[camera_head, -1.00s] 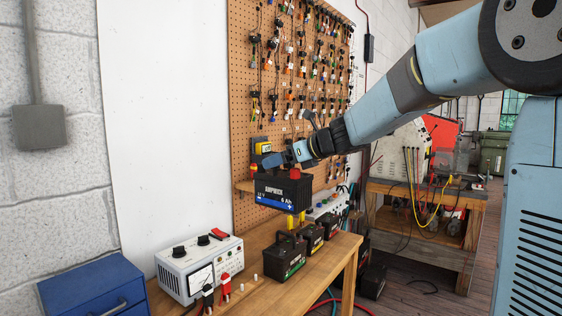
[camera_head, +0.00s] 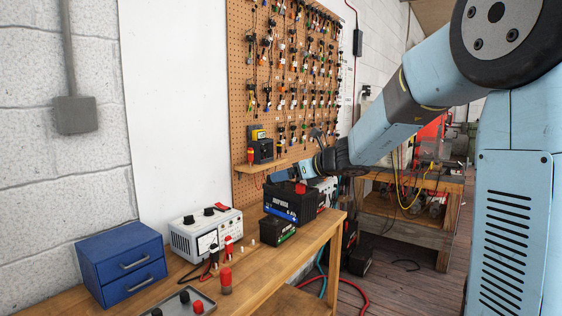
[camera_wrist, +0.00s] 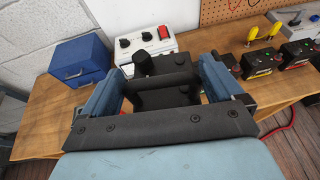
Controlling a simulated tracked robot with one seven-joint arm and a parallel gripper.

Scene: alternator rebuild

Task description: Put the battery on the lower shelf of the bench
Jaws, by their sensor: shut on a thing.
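The battery (camera_head: 289,206) is a black block with a blue label band and a red terminal. It hangs upright from my gripper (camera_head: 290,176) in the head view, in front of the pegboard and over the right part of the bench top. In the wrist view my gripper (camera_wrist: 160,82) is shut on the dark handle of the battery (camera_wrist: 165,101), between two blue fingers. The bench (camera_head: 318,236) has a wooden top. Part of its lower shelf (camera_head: 292,301) shows below the top at the bottom of the head view.
A smaller green-striped battery (camera_head: 278,231) stands on the bench top, close to the held one in the picture. A white power supply (camera_head: 203,234), blue drawer box (camera_head: 121,264) and a tray (camera_head: 200,309) lie to the left. Red and teal cables run by the bench's right leg.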

